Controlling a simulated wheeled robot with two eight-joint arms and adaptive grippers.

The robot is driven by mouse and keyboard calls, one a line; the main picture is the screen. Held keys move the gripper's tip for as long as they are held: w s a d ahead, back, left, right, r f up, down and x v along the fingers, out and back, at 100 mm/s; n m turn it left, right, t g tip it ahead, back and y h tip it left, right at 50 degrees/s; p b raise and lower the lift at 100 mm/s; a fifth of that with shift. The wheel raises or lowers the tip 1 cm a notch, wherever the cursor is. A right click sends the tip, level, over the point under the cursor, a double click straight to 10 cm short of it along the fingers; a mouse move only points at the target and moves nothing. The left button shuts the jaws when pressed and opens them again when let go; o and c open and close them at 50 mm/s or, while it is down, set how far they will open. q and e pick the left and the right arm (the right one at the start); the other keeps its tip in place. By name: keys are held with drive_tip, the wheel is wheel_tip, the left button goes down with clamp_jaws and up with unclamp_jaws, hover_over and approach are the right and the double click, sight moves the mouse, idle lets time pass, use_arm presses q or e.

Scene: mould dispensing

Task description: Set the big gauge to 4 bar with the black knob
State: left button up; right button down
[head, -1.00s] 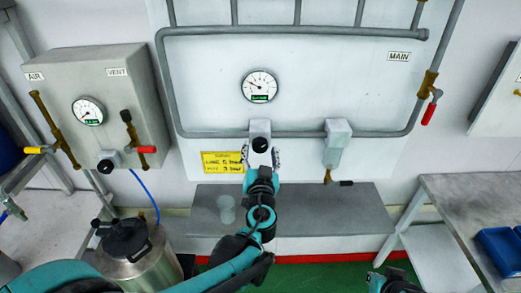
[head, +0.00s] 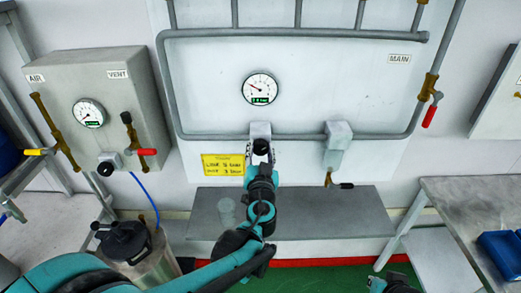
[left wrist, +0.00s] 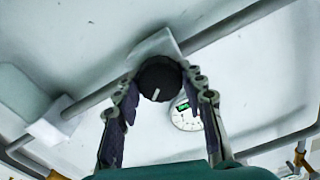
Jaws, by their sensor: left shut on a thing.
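The big round gauge (head: 260,89) is on the white panel. Its needle points to the upper left, and its small green readout seems to begin with 2, though the digits are blurred. The black knob (head: 261,147) sits on a grey block below the gauge. My left gripper (head: 262,156) is shut on the knob from below. In the left wrist view, its fingers stand on both sides of the black knob (left wrist: 158,79), whose white mark points down. The gauge (left wrist: 186,115) is partly behind a finger there. Part of my right gripper (head: 397,282) shows at the bottom edge; its fingers are unclear.
A yellow note (head: 223,164) is left of the knob. A second grey block (head: 337,145) with a brass outlet is to the right. Grey pipes (head: 300,136) frame the panel. A grey shelf (head: 330,212) lies below. A steel pot (head: 150,262) stands at the lower left.

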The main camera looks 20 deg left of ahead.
use_arm(q)
drive_tip(key=m, duration=0.5)
drive_tip(key=shift+m, duration=2.3)
drive_tip(key=o, duration=1.2)
drive_tip(key=shift+c, duration=0.2)
